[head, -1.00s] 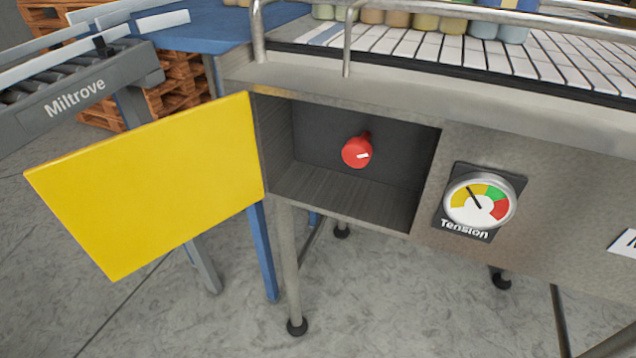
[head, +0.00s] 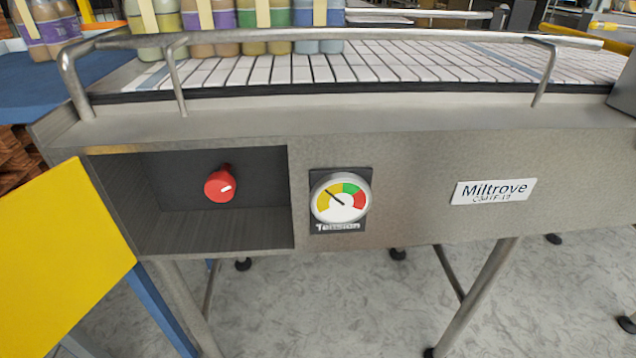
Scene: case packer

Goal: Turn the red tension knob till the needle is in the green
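The red tension knob (head: 220,184) sits on the dark back wall of an open recess in the machine's front panel. A white mark on it points right and slightly up. The round tension gauge (head: 341,198) is on the panel right of the recess, with yellow, green and red zones. Its black needle points up and left, in the yellow, left of the green zone at the top. My gripper is not in view.
The yellow door (head: 62,262) stands open at the left of the recess (head: 215,235). A steel guard rail (head: 360,36) runs above the white slatted conveyor (head: 400,62), where several bottles (head: 250,22) stand. The nameplate (head: 493,191) is at right.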

